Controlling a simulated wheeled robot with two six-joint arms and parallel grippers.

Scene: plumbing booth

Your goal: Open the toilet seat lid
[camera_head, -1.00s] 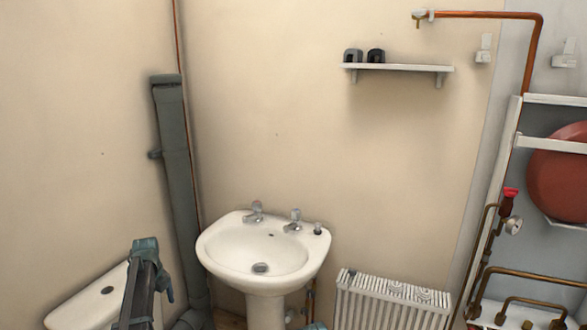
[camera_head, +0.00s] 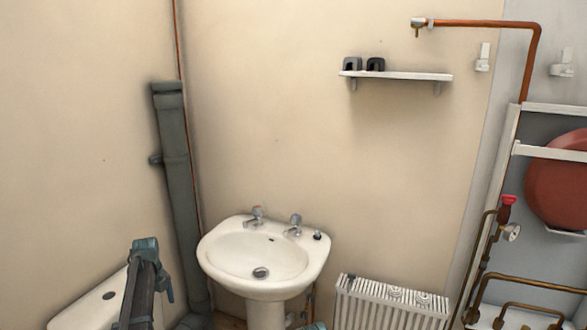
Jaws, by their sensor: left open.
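The toilet shows only as its white cistern (camera_head: 88,312) with a round dark button on top, at the lower left. The seat and the lid are below the picture and cannot be seen. My left gripper (camera_head: 147,260), dark with teal parts, stands in front of the cistern's right side in this view. It is open, and no object shows in it. I cannot tell how far it is from the cistern. My right gripper is not clearly in view; a small teal piece shows at the bottom edge near the middle.
A white basin (camera_head: 259,255) on a pedestal stands right of the cistern. A grey waste pipe (camera_head: 173,150) runs up the corner between them. A white radiator (camera_head: 390,305) and copper pipework (camera_head: 518,280) are farther right. A shelf (camera_head: 400,75) hangs on the wall.

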